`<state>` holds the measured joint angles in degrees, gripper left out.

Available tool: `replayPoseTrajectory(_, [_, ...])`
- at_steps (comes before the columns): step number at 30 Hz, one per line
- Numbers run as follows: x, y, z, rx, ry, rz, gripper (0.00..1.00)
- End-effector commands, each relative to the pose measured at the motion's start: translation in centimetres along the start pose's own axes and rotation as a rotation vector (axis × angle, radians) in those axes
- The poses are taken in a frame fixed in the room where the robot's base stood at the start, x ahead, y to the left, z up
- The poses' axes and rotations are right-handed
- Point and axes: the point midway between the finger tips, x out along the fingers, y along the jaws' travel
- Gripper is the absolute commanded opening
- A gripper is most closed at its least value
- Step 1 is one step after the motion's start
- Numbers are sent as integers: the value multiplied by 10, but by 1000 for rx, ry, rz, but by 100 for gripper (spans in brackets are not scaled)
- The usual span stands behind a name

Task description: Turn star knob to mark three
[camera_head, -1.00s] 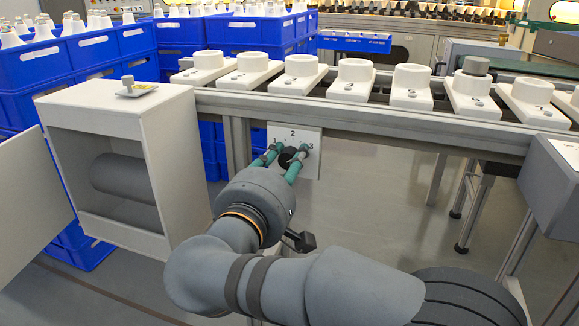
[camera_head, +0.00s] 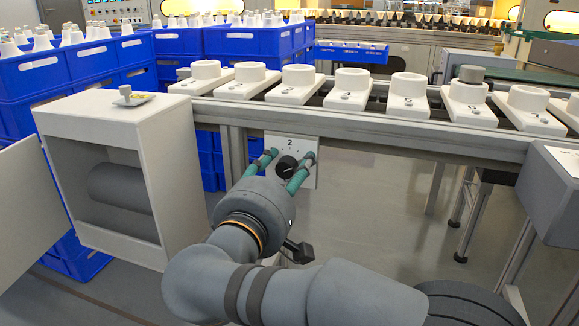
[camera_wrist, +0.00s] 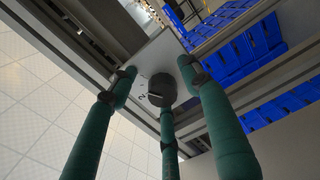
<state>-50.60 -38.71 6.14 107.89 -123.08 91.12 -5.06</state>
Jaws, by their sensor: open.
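The dark round star knob (camera_head: 287,165) sits on a white plate (camera_head: 291,141) below the conveyor rail. A mark "2" is readable above it; marks 1 and 3 are hidden behind my fingers. In the wrist view the knob (camera_wrist: 162,88) shows a pale line on its side toward the "2". My gripper (camera_head: 290,157) is open, its green fingers spread around the knob. In the wrist view two fingers of my gripper (camera_wrist: 161,83) stand apart from the knob on either side. A third finger's tip overlaps the knob's edge; contact cannot be told.
A conveyor rail (camera_head: 400,127) with white bulb carriers (camera_head: 350,82) runs just above the plate. A white open-fronted box (camera_head: 115,120) stands left of my gripper. Blue crates (camera_head: 245,42) stand behind. A grey box (camera_head: 551,190) is at the right.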

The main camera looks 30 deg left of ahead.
Motion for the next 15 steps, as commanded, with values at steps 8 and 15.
replayPoseTrajectory(8, [-3,1,-2,-1,6,2,48])
replayPoseTrajectory(15, [-37,1,-3,-1,10,2,48])
